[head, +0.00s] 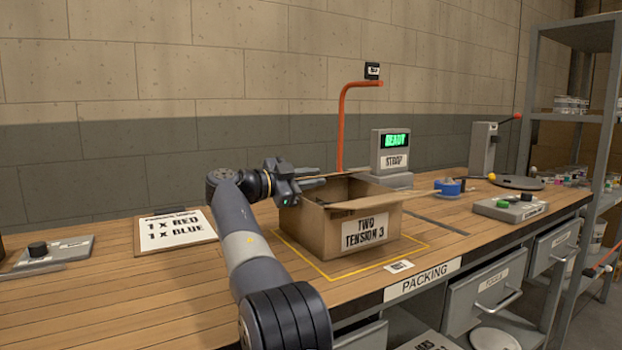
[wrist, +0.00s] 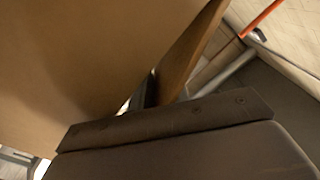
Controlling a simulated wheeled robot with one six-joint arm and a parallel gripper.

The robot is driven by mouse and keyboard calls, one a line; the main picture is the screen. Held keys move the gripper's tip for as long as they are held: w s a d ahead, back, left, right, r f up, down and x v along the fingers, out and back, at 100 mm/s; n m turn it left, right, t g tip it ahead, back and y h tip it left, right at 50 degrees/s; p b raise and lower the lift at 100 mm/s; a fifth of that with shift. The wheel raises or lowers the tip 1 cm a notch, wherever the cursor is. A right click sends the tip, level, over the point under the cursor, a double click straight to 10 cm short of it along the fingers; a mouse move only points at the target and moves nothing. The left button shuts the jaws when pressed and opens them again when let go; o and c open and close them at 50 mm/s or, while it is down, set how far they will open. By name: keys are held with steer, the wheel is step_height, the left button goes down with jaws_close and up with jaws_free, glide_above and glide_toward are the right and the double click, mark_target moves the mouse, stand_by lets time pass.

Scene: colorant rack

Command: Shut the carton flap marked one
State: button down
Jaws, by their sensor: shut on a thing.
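The cardboard carton (head: 318,232) stands on the bench with its top at least partly open. Its front carries a label reading "TWO TENSION 3". One flap (head: 378,200) sticks out to the right over the labelled front. I cannot read a mark "one" on any flap. My gripper (head: 318,178) is at the carton's upper left edge and is shut on a carton flap, whose hold is mostly hidden. In the wrist view, a broad cardboard panel (wrist: 75,55) fills the left, a narrower cardboard piece (wrist: 192,52) stands beside it, and a dark finger shows between them.
A yellow outline (head: 345,276) surrounds the carton. An orange post (head: 342,125) and a strap unit (head: 390,152) reading "READY" stand behind it. A blue tape roll (head: 449,187) and a button box (head: 510,208) are to the right. A clipboard (head: 176,230) lies left.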

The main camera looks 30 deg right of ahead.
steer(key=shift+w+f, duration=0.2)
steer(key=shift+f, duration=0.4)
steer(key=c, duration=1.6)
jaws_free()
steer(key=shift+c, duration=0.2)
steer(key=shift+r, duration=0.1)
